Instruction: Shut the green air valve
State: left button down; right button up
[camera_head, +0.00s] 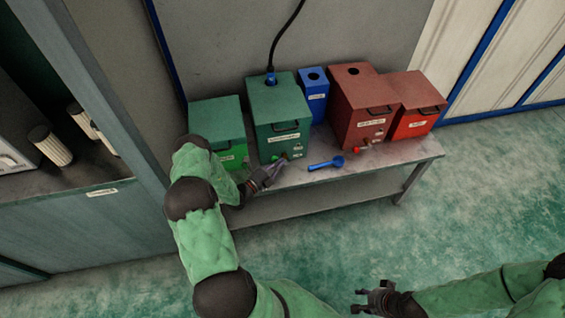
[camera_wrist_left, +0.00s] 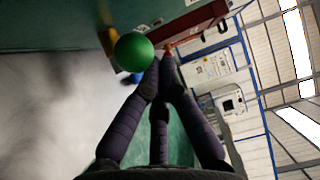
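The green tank (camera_head: 277,112) with a black hose on its lid stands on the table. Its valve (camera_head: 284,156) is low on the front, small and partly hard to make out. My left gripper (camera_head: 272,171) is right in front of this valve. In the left wrist view a round green knob (camera_wrist_left: 134,52) is just left of my left fingertips (camera_wrist_left: 160,63). These fingertips come together with nothing clearly between them. Whether they touch the knob I cannot tell. My right gripper (camera_head: 362,299) is open and empty, low in front of the table.
A lower green box (camera_head: 216,120) is left of the tank. A blue box (camera_head: 313,92), a brown-red tank (camera_head: 362,100) and a red box (camera_head: 413,100) stand to the right. A blue spoon-like tool (camera_head: 326,164) lies on the table (camera_head: 385,156). The floor in front is clear.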

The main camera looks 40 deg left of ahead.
aim_at(272, 190)
pick_arm(q)
jog(key=shift+s+a+f+b, duration=0.3)
jog(key=shift+s+a+f, duration=0.2)
jog(key=shift+a+f, duration=0.25)
jog(key=shift+s+a+f+b, duration=0.1)
jog(key=shift+s+f+b, duration=0.1)
jog(key=shift+f, duration=0.2)
jog(key=shift+s+f+b, duration=0.1)
jog(key=shift+f+b, duration=0.05)
jog(key=shift+f, duration=0.55)
pick_arm(e)
jog(key=shift+f, duration=0.85)
pick_arm(q)
jog(key=shift+s+f, duration=0.1)
